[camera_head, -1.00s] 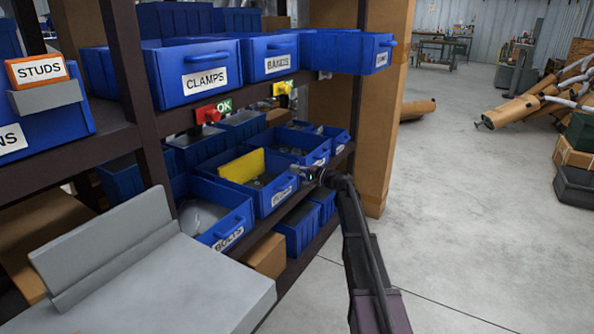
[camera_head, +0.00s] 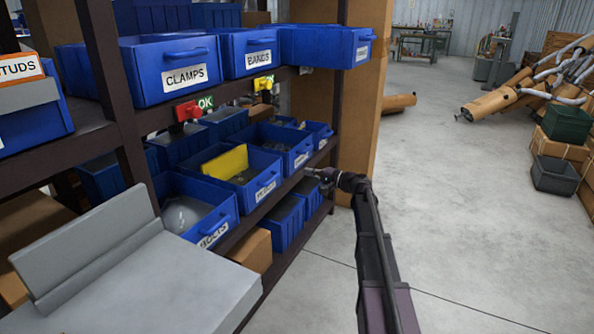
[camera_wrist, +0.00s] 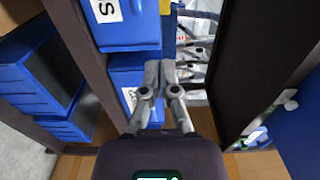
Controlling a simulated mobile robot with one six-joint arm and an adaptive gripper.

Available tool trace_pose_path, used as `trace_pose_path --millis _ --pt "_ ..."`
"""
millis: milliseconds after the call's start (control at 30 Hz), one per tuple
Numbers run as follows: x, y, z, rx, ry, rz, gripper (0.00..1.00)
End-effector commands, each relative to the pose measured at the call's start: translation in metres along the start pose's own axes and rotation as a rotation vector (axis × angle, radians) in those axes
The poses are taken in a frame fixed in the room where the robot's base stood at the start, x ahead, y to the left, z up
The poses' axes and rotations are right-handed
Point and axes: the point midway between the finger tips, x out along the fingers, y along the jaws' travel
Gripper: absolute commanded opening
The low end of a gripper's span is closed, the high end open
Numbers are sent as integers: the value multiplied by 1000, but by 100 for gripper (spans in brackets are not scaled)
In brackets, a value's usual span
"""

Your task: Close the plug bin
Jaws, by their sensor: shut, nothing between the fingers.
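The bin I take for the plug bin (camera_head: 267,165) is a blue open-topped bin on the lower shelf in the head view. Its front label starts with a P and is hard to read in full. A yellow plate (camera_head: 225,163) stands in it, and its front juts out over the shelf edge. My gripper (camera_head: 312,172) is right of its front, apart from it in the picture. In the wrist view my gripper (camera_wrist: 160,68) has its fingers together and empty, before a blue bin front (camera_wrist: 131,78) with a white label.
The bolts bin (camera_head: 226,213) is left of it, and other blue bins (camera_head: 288,136) are to the right. Above are the clamps bin (camera_head: 145,82), the bands bin (camera_head: 237,45) and a bin pulled far out (camera_head: 310,43). A grey bench (camera_head: 140,275) is in front.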

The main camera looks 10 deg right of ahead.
Motion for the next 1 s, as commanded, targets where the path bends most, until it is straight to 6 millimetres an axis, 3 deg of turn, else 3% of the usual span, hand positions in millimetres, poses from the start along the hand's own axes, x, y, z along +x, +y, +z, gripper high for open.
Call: trace_pose_path --millis 200,667,867,1000 --pt "-15 0 1 0 0 0 0" --pt "-16 0 3 -2 -4 4 0" --pt "-10 10 28 -27 -37 69 0" --pt "-4 27 65 -69 -92 176 0"
